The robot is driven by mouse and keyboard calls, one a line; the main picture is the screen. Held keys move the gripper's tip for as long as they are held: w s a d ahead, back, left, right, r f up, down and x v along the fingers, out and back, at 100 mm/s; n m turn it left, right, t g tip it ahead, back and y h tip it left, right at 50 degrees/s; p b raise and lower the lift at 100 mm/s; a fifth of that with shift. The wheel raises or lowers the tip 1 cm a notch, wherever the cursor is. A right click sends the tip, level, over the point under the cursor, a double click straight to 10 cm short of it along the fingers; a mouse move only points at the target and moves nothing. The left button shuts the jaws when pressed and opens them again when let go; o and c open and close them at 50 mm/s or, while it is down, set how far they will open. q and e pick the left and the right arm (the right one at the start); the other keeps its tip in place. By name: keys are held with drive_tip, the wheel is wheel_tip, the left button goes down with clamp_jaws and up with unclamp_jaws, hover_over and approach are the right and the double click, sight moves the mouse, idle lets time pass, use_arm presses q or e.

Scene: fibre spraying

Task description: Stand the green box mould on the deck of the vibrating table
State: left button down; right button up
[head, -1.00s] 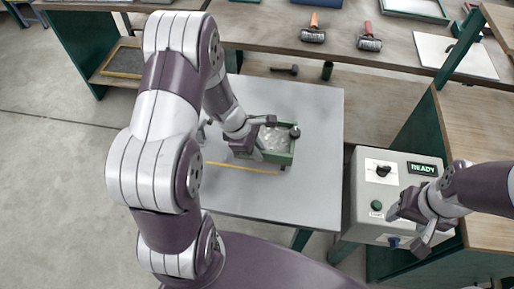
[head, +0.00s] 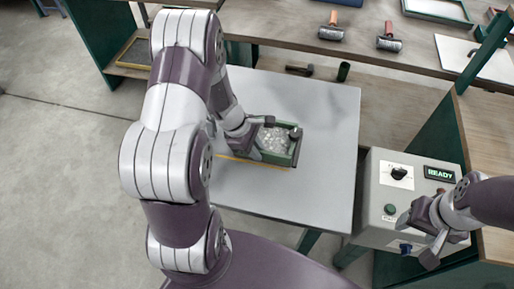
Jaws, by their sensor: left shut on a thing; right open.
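A dark knob shows at the mould's right end. Whether the mould's underside touches the deck cannot be told from this view. My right gripper (head: 424,232) is open and empty in front of the control box (head: 412,180), apart from the mould.
The control box shows READY, with a black knob and a green button. The deck's right and front parts are clear.

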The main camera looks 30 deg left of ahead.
use_arm(q)
drive_tip(key=shift+f, duration=0.15)
idle(0.5)
drive_tip(key=c, duration=1.1)
unclamp_jaws()
drive_tip(key=shift+o, duration=0.5)
drive_tip(key=shift+s, duration=0.1)
drive_tip(key=p+v, duration=0.6)
drive_tip(key=v, duration=1.8)
drive_tip(key=shift+a, duration=0.2)
